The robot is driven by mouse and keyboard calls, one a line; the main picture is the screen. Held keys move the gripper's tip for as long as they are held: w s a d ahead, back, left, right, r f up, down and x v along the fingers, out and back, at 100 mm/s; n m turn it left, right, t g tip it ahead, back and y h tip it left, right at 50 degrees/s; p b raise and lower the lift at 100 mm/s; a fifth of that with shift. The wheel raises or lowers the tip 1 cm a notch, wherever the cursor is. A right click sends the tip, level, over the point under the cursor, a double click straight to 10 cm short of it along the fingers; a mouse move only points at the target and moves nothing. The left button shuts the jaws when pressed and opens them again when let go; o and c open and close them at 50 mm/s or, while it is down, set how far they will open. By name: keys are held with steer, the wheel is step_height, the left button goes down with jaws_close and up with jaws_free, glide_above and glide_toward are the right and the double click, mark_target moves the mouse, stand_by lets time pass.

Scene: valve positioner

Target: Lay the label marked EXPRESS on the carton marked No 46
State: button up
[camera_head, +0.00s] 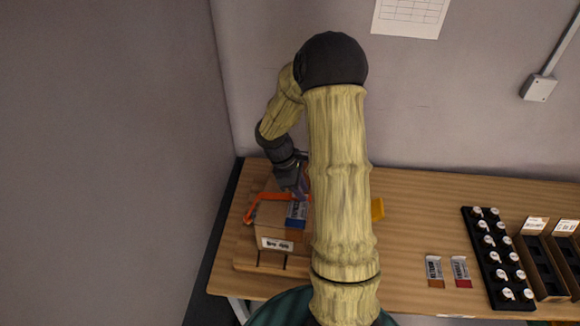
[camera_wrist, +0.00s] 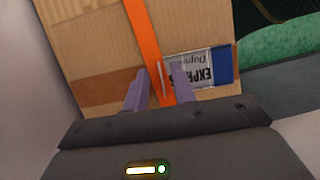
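The carton (camera_head: 272,215) stands at the left of the bench with an orange strap (camera_wrist: 148,45) across its top. A white tag (camera_head: 277,244) is on its front, its text too small to read surely. The EXPRESS label (camera_wrist: 200,70), white with a blue end, lies flat on the carton top beside the strap; it also shows in the head view (camera_head: 297,212). My gripper (camera_wrist: 160,88) is over the carton top, fingers apart with nothing between them. Its right finger overlaps the label's left end in the wrist view; whether it touches is unclear.
Two more labels (camera_head: 435,270) (camera_head: 461,271) lie on the bench. A black rack of several white-topped parts (camera_head: 497,258) and dark bins (camera_head: 540,268) stand at right. A yellow object (camera_head: 377,209) is partly behind my arm. The bench's back middle is clear.

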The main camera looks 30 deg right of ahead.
steer(key=b+v, duration=0.3)
steer(key=v, duration=1.3)
steer(key=shift+r, duration=0.3)
steer(key=s+a+f+m+t+y+b, duration=0.1)
steer(key=s+a+f+m+t, duration=0.1)
steer(key=s+a+f+m, duration=0.3)
steer(key=s+a+f+m+t+y+b, duration=0.1)
steer(key=s+a+f+m+t+y, duration=0.1)
steer(key=s+a+f+m, duration=0.3)
steer(key=s+t, duration=0.1)
steer(key=s, duration=0.3)
steer(key=shift+t+y, duration=0.3)
stand_by(0.6)
